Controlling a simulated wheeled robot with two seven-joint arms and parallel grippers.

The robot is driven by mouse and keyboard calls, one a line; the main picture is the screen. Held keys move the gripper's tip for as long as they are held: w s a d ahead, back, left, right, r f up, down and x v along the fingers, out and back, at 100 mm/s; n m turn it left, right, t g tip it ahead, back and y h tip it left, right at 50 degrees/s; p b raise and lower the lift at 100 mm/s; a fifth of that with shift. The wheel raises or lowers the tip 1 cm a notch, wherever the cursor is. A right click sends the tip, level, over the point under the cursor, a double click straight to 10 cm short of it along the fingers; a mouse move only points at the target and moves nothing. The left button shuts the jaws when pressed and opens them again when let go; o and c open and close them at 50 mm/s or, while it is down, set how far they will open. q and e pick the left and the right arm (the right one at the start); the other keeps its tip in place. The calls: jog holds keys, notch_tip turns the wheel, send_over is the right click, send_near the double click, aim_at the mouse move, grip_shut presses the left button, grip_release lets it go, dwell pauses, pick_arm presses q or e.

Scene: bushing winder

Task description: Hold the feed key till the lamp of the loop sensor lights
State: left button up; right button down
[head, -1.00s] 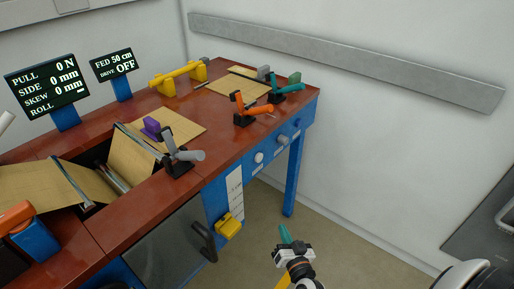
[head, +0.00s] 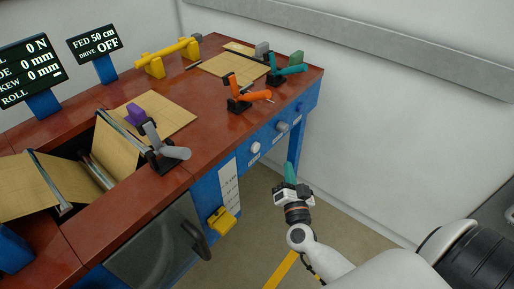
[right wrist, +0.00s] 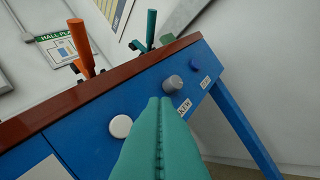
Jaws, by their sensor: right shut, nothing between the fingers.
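The front panel carries a white round button (head: 255,148), which may be the feed key; its label is not readable. It also shows in the right wrist view (right wrist: 121,126). A grey knob (right wrist: 172,84) sits to its right. My right gripper (head: 289,172) has teal fingers, shut and empty, in front of the panel. In the right wrist view its fingertips (right wrist: 160,101) lie between button and knob, with no clear contact. A yellow block (head: 222,220) by a white scale may be the loop sensor; no lit lamp shows on it. My left gripper is out of view.
The display (head: 96,52) reads "FED 50 cm, DRIVE OFF". Orange (head: 248,98), teal (head: 288,70) and grey (head: 170,150) levers stand on the red-brown tabletop (head: 210,115). A blue knob (right wrist: 195,63) is farther right. Floor right of the bench is open.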

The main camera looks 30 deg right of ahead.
aim_at(256, 148)
jog(key=w+a+b, duration=0.1)
jog(key=w+a, duration=0.2)
jog(key=w, duration=0.5)
jog(key=shift+a, duration=0.15)
dwell(0.9)
jog(key=shift+w, duration=0.1)
dwell(1.0)
jog(key=shift+w+a, duration=0.15)
jog(key=shift+w, duration=0.1)
